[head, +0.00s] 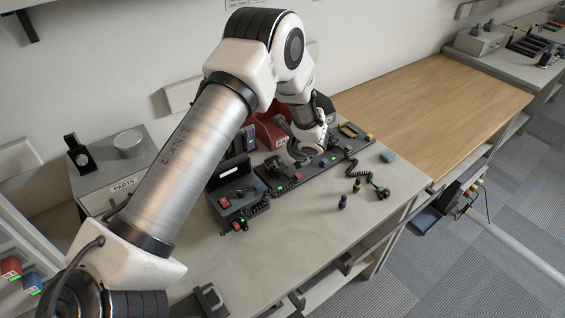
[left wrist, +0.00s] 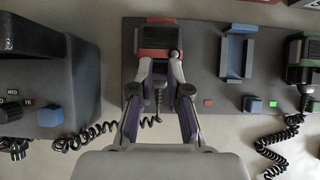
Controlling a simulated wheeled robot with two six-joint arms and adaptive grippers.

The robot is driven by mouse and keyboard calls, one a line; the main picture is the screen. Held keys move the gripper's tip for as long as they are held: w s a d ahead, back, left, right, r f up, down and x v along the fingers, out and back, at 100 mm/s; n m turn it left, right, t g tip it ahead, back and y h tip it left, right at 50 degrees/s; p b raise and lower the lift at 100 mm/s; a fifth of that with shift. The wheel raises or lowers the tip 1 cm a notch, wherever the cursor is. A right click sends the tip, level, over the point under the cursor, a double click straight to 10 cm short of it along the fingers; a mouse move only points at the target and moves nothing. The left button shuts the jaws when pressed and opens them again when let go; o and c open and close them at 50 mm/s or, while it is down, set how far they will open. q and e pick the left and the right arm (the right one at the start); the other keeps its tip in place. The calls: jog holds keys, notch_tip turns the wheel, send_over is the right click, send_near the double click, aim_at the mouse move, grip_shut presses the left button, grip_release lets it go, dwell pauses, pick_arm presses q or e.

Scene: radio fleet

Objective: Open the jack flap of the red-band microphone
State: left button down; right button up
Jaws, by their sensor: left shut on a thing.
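The red-band microphone (left wrist: 157,54) sits at the bar of docks in the left wrist view, dark with a red band across it. A coiled black cord hangs below it. My left gripper (left wrist: 160,68) reaches it from below, its two fingers at the body just under the red band, shut on it. In the head view my left gripper (head: 284,166) is over the left part of the bar and is partly hidden by my wrist. The jack flap cannot be made out clearly; whether it is open or shut cannot be told. My right gripper is not in view.
The dark dock bar (left wrist: 209,73) also holds a blue cradle (left wrist: 236,52) and a green-band microphone (left wrist: 304,60). A dark radio (left wrist: 50,62) stands left. A drawer box labelled PARTS (head: 110,190) is at the left. The wooden tabletop (head: 430,115) is clear.

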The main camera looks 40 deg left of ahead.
pick_arm(q)
jog(key=c, duration=1.1)
grip_release()
jog(key=v, duration=1.2)
